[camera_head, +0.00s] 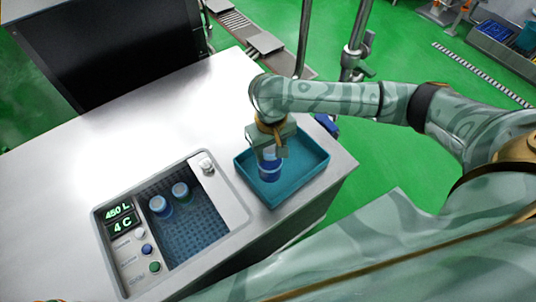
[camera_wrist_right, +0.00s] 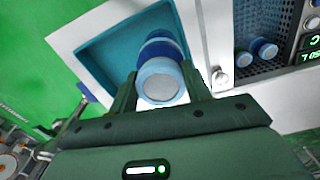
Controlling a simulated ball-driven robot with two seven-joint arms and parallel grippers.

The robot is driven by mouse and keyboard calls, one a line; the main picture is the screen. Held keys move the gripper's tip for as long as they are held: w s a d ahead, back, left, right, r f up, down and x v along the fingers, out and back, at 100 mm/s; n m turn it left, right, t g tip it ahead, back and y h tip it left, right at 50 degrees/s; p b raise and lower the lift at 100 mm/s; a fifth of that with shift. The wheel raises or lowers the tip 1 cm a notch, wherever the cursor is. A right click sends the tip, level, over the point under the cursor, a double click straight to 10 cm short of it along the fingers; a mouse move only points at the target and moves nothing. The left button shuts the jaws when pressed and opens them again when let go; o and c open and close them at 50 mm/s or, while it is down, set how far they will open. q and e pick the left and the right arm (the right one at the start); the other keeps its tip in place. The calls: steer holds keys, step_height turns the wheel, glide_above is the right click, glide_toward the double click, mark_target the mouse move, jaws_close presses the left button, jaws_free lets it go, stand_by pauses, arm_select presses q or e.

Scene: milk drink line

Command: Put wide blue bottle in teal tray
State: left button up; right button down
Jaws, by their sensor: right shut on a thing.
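The wide blue bottle (camera_head: 269,168) is in my right gripper (camera_head: 268,158), over the teal tray (camera_head: 310,150) in the head view. In the right wrist view, the bottle's pale round cap (camera_wrist_right: 161,82) faces the camera between the two green fingers of the right gripper (camera_wrist_right: 160,90). The tray's teal inside (camera_wrist_right: 108,52) lies behind the bottle. I cannot tell whether the bottle's base touches the tray floor. My left gripper is not in view.
Two other blue bottles (camera_head: 160,206) (camera_head: 180,191) stand in the sunken mesh basin (camera_head: 195,235) left of the tray. A panel with buttons and a green display (camera_head: 120,218) borders it. The white counter (camera_head: 150,130) is clear behind.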

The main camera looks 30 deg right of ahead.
steer(key=w+f, duration=0.1)
steer(key=w+f+b, duration=0.1)
steer(key=f, duration=0.1)
steer(key=shift+w+d+b, duration=0.2)
steer(key=shift+d+b, duration=0.1)
steer(key=shift+d, duration=0.05)
steer(key=shift+w+d+f+b, duration=0.1)
steer(key=shift+w+f+b, duration=0.25)
steer(key=shift+f, duration=0.1)
step_height(320, 180, down, 4)
steer(key=b, duration=0.2)
steer(key=shift+r+b, duration=0.25)
steer(key=shift+b, duration=0.1)
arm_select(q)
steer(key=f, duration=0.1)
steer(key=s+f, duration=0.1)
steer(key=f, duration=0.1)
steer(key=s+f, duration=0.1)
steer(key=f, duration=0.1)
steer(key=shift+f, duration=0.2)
arm_select(e)
steer(key=shift+r, duration=0.25)
steer(key=c, duration=0.7)
jaws_free()
steer(key=shift+f, duration=0.15)
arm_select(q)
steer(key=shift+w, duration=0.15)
arm_select(e)
steer(key=shift+o, duration=0.2)
